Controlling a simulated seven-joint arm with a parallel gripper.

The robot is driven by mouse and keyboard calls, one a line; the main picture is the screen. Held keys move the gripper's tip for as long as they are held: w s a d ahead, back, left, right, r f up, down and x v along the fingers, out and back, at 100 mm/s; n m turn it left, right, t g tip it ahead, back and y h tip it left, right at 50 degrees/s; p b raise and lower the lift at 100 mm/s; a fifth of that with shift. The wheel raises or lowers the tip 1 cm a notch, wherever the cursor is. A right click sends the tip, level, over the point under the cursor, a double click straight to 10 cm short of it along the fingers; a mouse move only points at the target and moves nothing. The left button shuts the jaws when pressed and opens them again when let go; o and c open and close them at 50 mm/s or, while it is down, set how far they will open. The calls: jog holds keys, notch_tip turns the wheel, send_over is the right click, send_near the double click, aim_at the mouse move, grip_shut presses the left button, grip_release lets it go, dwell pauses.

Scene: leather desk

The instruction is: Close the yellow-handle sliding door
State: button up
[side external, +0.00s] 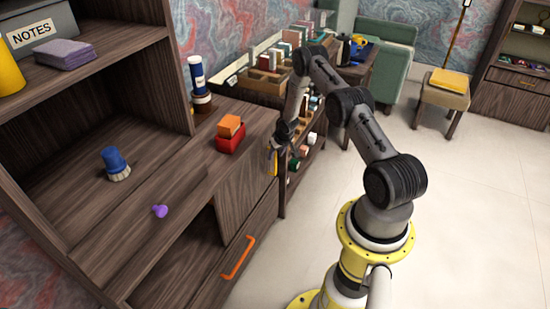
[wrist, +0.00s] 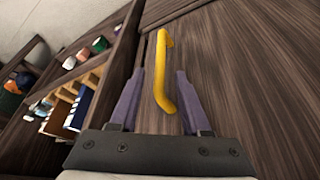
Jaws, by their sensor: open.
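The yellow handle (side external: 273,163) is on a brown wooden sliding door (side external: 238,192) at the right part of the desk front. In the side view a dark opening lies to the left of the door. In the wrist view the yellow handle (wrist: 162,75) runs upright between the two purple fingers of my gripper (wrist: 157,92). The gripper is open, with one finger on each side of the handle and gaps between. In the side view my gripper (side external: 277,148) is at the handle and partly hides it.
An orange drawer handle (side external: 238,258) sits below the door. On the desk top are a red and orange block stack (side external: 230,135), a blue brush (side external: 115,163) and a purple object (side external: 160,211). A shelf with small items (wrist: 80,88) stands close beside the door.

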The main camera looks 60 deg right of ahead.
jog(key=shift+x, duration=1.4)
jog(key=shift+c, duration=0.3)
grip_shut()
